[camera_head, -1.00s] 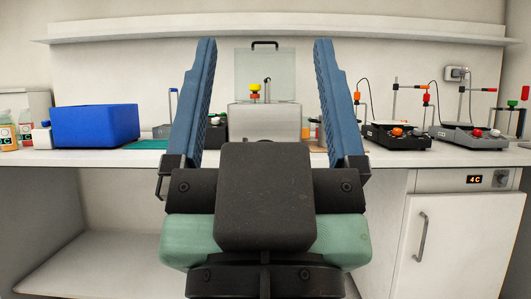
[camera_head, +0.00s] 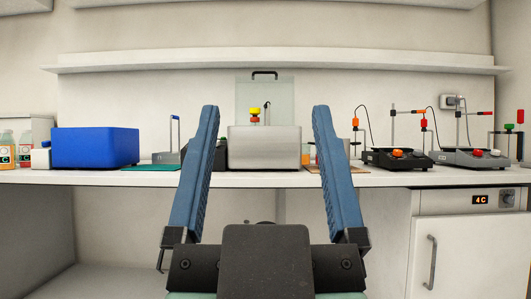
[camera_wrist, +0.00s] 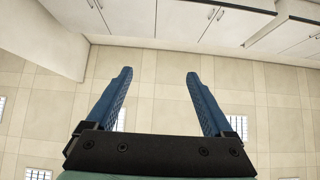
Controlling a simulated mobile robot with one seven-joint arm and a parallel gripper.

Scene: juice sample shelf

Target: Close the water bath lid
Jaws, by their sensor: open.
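The water bath (camera_head: 264,148) is a metallic box on the bench, straight ahead in the head view. Its clear lid (camera_head: 252,97) stands upright at the back, with a dark handle (camera_head: 265,73) along its top edge, so the bath is open. A yellow-capped item (camera_head: 255,112) shows above the bath rim. My gripper (camera_head: 265,108) is open and empty, its two blue fingers pointing up and framing the bath from in front, apart from it. The wrist view shows the open fingers (camera_wrist: 160,72) with nothing between them; neither bath nor lid is in that view.
A blue box (camera_head: 95,148) stands on the bench (camera_head: 400,178) at left, near a green mat (camera_head: 152,168). Two stirrer plates with stands (camera_head: 398,160) (camera_head: 474,158) are at right. A long shelf (camera_head: 280,61) runs above. A fridge (camera_head: 460,250) is below right.

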